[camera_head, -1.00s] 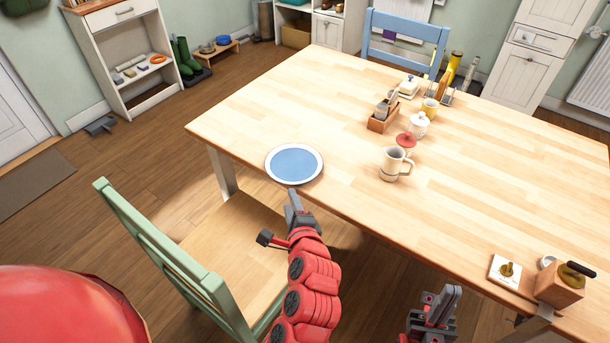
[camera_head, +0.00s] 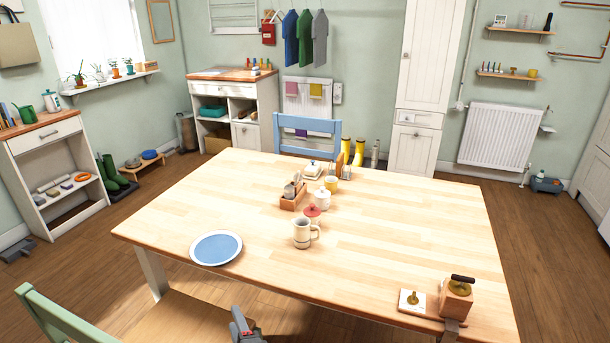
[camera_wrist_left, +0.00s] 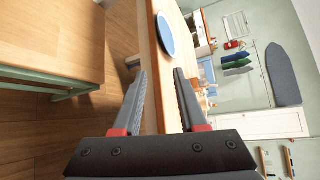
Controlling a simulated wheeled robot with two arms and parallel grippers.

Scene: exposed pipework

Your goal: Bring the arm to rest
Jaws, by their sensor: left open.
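My left gripper (camera_head: 243,326) shows at the bottom edge of the head view, in front of the table's near edge and apart from it. In the left wrist view its two fingers (camera_wrist_left: 160,100) stand apart with nothing between them. The wooden table (camera_head: 400,230) lies beyond it. A blue plate with a pale rim (camera_head: 216,248) lies near the table's left front edge, and it also shows in the left wrist view (camera_wrist_left: 166,35). My right gripper is outside both views.
A green chair (camera_head: 55,318) stands at the lower left, close to the left gripper. A wooden grinder (camera_head: 456,297) is at the right front corner. The table's right half is mostly clear.

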